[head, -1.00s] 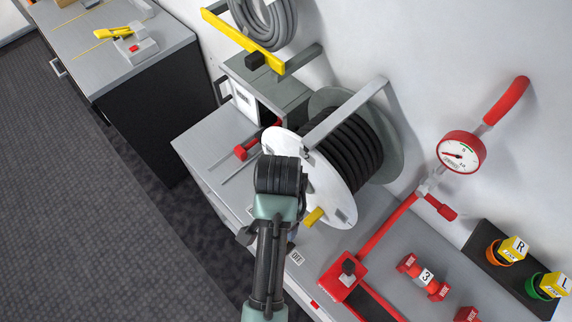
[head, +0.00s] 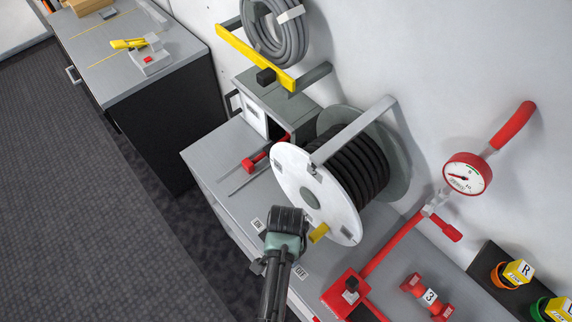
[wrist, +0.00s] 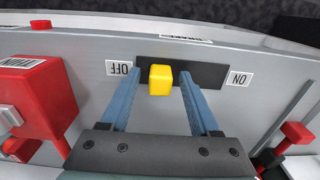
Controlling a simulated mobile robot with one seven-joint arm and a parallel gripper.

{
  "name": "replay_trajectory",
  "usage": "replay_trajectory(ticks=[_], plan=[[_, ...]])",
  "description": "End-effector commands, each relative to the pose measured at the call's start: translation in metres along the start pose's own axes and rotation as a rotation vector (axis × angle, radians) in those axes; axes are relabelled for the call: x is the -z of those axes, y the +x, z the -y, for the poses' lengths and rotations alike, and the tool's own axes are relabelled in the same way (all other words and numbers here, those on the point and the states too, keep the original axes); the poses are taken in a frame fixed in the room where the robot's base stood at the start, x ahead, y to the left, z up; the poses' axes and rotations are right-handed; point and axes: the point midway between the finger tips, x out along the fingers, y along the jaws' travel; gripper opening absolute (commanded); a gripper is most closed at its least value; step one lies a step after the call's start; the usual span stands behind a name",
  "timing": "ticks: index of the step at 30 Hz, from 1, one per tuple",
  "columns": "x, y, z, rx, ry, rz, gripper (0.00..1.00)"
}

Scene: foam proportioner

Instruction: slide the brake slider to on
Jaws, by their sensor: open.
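The brake slider is a yellow knob (wrist: 160,80) on a dark slot plate (wrist: 208,75) in the wrist view. It sits near the OFF label (wrist: 119,68), left of the middle; the ON label (wrist: 239,78) is at the right end. My gripper (wrist: 158,74) is open, with one blue finger on each side of the knob and a visible gap on both sides. In the head view my gripper (head: 287,222) points down at the bench beside the reel and hides the slider. The ON label (head: 258,225) and OFF label (head: 300,272) show on either side of it there.
The white hose reel (head: 290,180) with its yellow handle (head: 319,232) stands close behind my gripper. A red block (head: 345,293), red pipe and gauge (head: 467,174) are to the right. A red lever (head: 255,164) lies behind left. Open floor lies left.

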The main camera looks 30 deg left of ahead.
Motion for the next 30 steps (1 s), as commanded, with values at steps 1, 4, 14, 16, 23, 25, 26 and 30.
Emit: replay_trajectory(ticks=[1, 4, 14, 16, 23, 25, 26, 30], plan=[[0.0001, -0.0002, 0.0001, 0.0, 0.0, 0.0, 0.62], [0.0001, -0.0003, 0.0001, 0.0, 0.0, 0.0, 0.52], [0.0002, -0.0005, 0.0, 0.0, 0.0, 0.0, 0.0], [0.0003, -0.0005, 0.0, 0.0, 0.0, 0.0, 0.0], [0.0003, -0.0006, 0.0, 0.0, 0.0, -0.001, 0.0], [0.0003, -0.0006, 0.0, 0.0, 0.0, -0.001, 0.0], [0.0003, -0.0006, 0.0, 0.0, 0.0, -0.001, 0.0], [0.0004, -0.0007, 0.0, 0.0, 0.0, -0.001, 0.0]])
